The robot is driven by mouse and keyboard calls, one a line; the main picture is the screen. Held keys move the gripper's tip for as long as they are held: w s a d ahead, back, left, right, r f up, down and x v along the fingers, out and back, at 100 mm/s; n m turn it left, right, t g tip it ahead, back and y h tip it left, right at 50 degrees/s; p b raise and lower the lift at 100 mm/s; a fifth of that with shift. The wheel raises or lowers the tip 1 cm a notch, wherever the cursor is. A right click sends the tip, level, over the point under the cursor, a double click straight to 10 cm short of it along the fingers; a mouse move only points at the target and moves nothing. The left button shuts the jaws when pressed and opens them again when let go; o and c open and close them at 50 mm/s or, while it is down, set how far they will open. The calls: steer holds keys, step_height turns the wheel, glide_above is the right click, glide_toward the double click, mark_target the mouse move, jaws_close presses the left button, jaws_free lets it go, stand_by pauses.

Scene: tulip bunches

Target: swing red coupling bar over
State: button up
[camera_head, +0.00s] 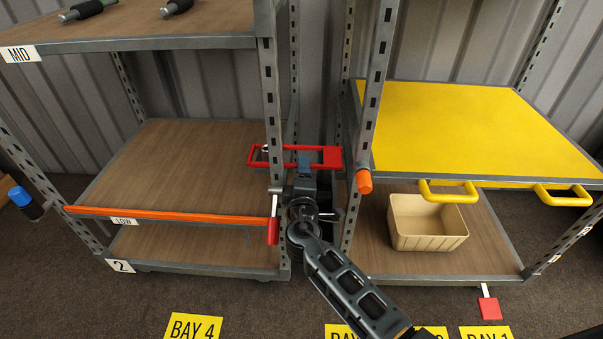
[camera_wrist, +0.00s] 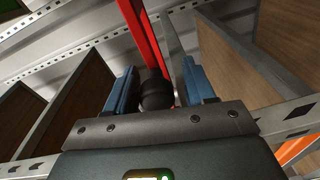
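The red coupling bar (camera_head: 262,159) is a long open frame across the gap between the left rack and the right rack in the head view, with a solid red plate at its right end. My gripper (camera_head: 304,165) is at the bar's middle and hides part of it. In the wrist view red bar lengths (camera_wrist: 140,35) run up from a dark rounded knob (camera_wrist: 156,92) between my two blue fingertips (camera_wrist: 160,88). The fingers stand apart, with a narrow gap visible at the right finger. Whether the left finger touches is unclear.
The left rack has an orange bar (camera_head: 160,212) along its low shelf and a red-ended lever (camera_head: 272,230) at its post. The right rack has a yellow top (camera_head: 450,125), yellow handles (camera_head: 448,192), a beige bin (camera_head: 428,243) below, and an orange knob (camera_head: 364,181) on its post.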

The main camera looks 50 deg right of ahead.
steer(key=shift+o, duration=0.2)
steer(key=v, duration=0.7)
steer(key=shift+s+a, duration=0.25)
steer(key=shift+a, duration=0.05)
stand_by(0.3)
steer(key=s+a+f+y, duration=0.6)
steer(key=s+a, duration=0.4)
steer(key=s, duration=0.2)
steer(key=s+a+r+m+t+y, duration=0.1)
steer(key=s+a+r+y, duration=0.15)
steer(key=s, duration=0.35)
steer(key=s+a+r+m+y, duration=0.1)
steer(key=s+a+y, duration=0.1)
steer(key=s+a, duration=0.3)
steer(key=s+r+m+t+y, duration=0.25)
steer(key=s+r+m, duration=0.25)
steer(key=s+r, duration=0.75)
step_height(320, 180, up, 19)
steer(key=w+p, duration=0.1)
steer(key=p, duration=1.6)
steer(key=shift+w+a, duration=0.2)
